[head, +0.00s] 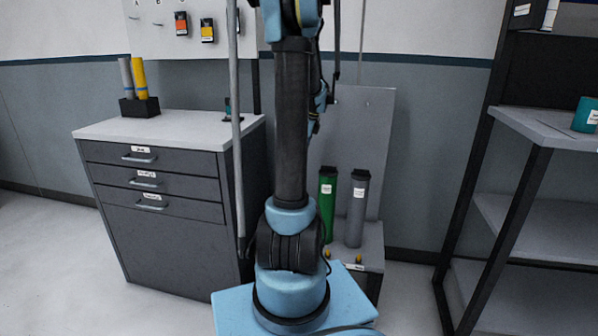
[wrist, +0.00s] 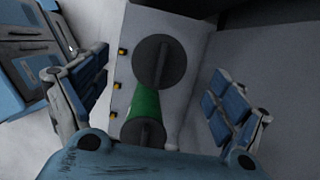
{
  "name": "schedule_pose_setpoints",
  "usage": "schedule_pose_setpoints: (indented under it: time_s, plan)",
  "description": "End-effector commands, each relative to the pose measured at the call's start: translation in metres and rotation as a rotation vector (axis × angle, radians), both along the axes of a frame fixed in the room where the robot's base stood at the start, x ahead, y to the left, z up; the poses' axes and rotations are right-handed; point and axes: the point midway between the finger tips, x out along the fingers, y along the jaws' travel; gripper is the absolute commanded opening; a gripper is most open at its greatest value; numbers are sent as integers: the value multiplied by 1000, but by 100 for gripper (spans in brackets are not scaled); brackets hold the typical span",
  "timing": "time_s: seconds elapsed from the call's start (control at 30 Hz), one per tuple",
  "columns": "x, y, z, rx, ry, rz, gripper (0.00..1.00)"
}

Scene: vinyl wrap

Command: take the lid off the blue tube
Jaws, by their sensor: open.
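No tube that is clearly blue shows. A green tube (head: 327,204) and a grey tube (head: 356,211) stand upright side by side on a low grey stand (head: 370,257), both with dark lids and white labels. In the wrist view I look down on two round dark lids, a larger one (wrist: 159,62) and a smaller one (wrist: 143,133). The green body (wrist: 146,101) shows between them. My gripper (wrist: 160,86) is open above the tubes, a finger at each side, touching neither lid as far as I see.
A drawer cabinet (head: 155,200) stands left, with a yellow tube (head: 139,78) and a grey tube (head: 126,78) in a black holder (head: 139,107). A shelf rack (head: 540,125) at right bears a teal object (head: 585,115). Yellow knobs (wrist: 112,116) line the stand's edge. Floor is free between stand and rack.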

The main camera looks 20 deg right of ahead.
Motion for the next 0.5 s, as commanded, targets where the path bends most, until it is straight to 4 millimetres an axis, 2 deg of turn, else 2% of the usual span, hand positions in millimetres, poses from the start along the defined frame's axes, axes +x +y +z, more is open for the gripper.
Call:
schedule_pose_setpoints:
  time_s: [0.17,0.5]
  plan:
    - [1,1,-9,0,0,0,89]
    - [6,6,-49,0,0,1,89]
